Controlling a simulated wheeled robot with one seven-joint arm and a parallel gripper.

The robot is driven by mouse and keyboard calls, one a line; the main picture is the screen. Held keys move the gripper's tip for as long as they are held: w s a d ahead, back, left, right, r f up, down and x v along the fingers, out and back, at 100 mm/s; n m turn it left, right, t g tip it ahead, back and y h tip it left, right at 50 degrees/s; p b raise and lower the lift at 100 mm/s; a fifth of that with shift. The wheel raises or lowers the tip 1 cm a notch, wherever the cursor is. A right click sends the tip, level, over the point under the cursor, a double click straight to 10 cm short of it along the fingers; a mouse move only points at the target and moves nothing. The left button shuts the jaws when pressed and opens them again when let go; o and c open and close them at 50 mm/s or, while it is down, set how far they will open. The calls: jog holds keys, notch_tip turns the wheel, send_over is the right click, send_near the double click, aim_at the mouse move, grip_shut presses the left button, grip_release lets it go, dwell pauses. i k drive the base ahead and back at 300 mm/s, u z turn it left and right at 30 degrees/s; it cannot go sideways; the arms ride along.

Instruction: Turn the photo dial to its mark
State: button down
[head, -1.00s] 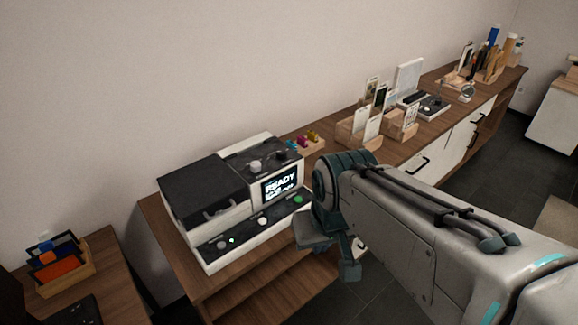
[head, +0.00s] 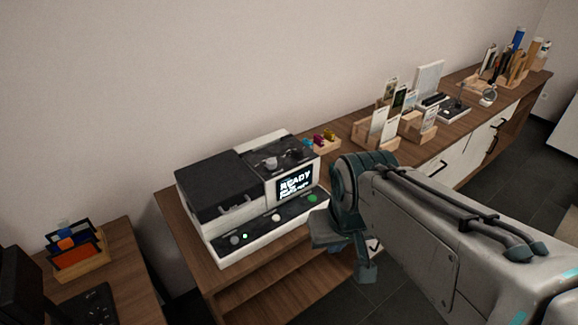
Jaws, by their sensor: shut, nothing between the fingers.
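A white and black photo machine (head: 232,255) stands on the wooden counter, its lit screen (head: 294,186) reading READY. A grey dial (head: 270,162) sits on its dark upper panel, with a darker knob (head: 295,153) to its right. I cannot tell which is the photo dial, and no mark is legible. The lower front strip carries a grey knob (head: 234,239), a white button (head: 276,217) and a green button (head: 312,198). My gripper (head: 345,262) is shut and empty, to the right of the machine and in front of the counter, apart from the dials.
Small coloured items (head: 320,140) sit on a wooden block behind the machine. Card holders (head: 376,130) and other gear stand farther right along the counter. A lower table with a wooden card box (head: 82,266) is at left. Open shelving (head: 270,290) lies below the machine.

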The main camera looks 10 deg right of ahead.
aim_at(297, 152)
jog(key=u, duration=0.1)
jog(key=k, duration=0.45)
jog(key=z, duration=0.7)
jog(key=i, duration=1)
jog(key=u, duration=0.85)
